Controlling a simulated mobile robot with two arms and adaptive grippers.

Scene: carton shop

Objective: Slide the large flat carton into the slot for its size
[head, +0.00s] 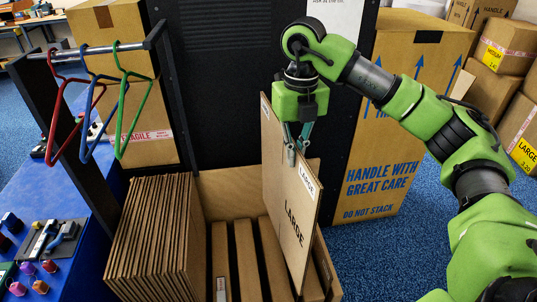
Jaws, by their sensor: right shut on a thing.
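The large flat carton (287,228) is a brown upright sheet marked LARGE, with a white LARGE label on its upper edge. My right gripper (293,150) comes down from above and is shut on the carton's top edge. Slats (245,262) split the bin floor into narrow slots. The carton covers part of the right side, so I cannot tell whether its lower edge is inside a slot. My left gripper is not in view.
A rack with red, blue and green hangers (133,110) stands at left above a blue table (75,268). A tall HANDLE WITH GREAT CARE box (385,160) stands behind at right. More boxes (518,125) are stacked far right.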

